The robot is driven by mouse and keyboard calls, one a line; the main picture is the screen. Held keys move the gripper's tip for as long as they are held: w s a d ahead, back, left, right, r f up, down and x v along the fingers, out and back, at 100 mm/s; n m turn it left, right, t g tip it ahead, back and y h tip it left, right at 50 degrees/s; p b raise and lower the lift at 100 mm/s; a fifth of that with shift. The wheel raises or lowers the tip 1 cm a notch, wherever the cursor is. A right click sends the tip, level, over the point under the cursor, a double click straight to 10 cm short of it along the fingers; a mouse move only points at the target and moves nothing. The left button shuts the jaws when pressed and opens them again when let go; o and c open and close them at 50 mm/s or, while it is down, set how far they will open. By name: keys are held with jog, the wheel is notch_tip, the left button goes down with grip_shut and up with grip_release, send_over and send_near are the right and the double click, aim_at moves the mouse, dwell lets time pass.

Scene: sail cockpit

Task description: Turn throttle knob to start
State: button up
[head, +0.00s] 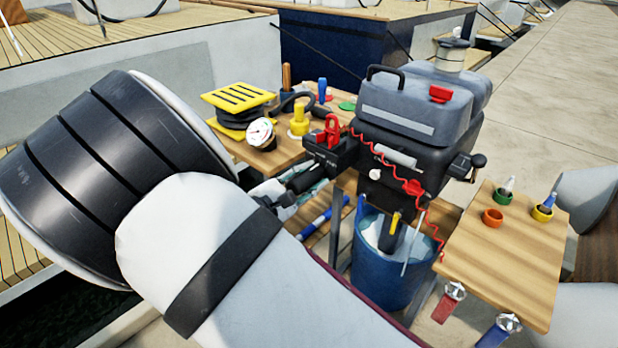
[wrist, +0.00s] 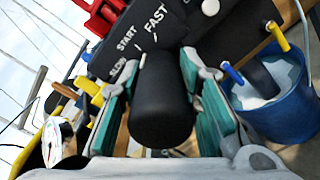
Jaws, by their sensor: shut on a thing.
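The throttle knob (wrist: 162,105) is a black rounded cylinder in the middle of the wrist view. It sits below a black panel (wrist: 165,35) lettered SLOW, START and FAST with white tick marks. Which mark the knob lines up with I cannot tell for sure. My gripper (wrist: 160,78) has its teal-padded fingers on both sides of the knob and is shut on it. In the head view, the black tiller handle (head: 308,178) reaches left from the outboard motor (head: 400,160), and my gripper (head: 285,195) is at its end, partly hidden by my arm.
A blue bucket (head: 375,262) of water stands under the motor; it shows in the wrist view (wrist: 292,110). A wooden side shelf (head: 500,265) is at right. A wooden bench at left holds a gauge (head: 261,133) and a yellow slotted block (head: 238,97). A red coiled cord (head: 385,160) hangs nearby.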

jog(key=shift+f, duration=0.1)
jog(key=o, duration=1.1)
jog(key=shift+o, duration=0.2)
jog(key=shift+s+a, duration=0.1)
jog(key=v, duration=1.1)
jog(key=shift+s+a, duration=0.25)
jog(key=shift+s, duration=0.05)
